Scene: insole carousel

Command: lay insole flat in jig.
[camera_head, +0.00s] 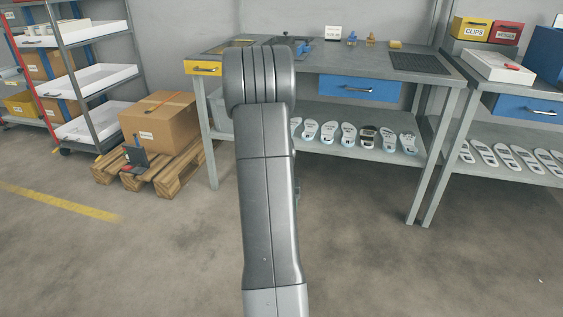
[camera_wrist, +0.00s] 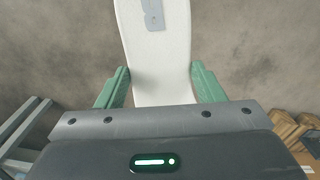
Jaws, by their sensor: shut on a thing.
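A white insole (camera_wrist: 155,70) with a grey patch near its far end is in the wrist view. My gripper (camera_wrist: 161,76) has its green fingers on both sides of the insole and is shut on it. Concrete floor shows behind the insole, so it is held in the air. The far end of the insole is cut off by the picture's top edge. In the head view my arm hides the gripper and the insole. I cannot make out the jig for certain in either view.
A grey workbench (camera_head: 431,78) stands ahead with small blue and orange items on top. Several insoles (camera_head: 348,134) lie on its lower shelf. A second bench is at right. A cardboard box (camera_head: 160,122) on a pallet (camera_head: 182,178) stands at left. The front floor is clear.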

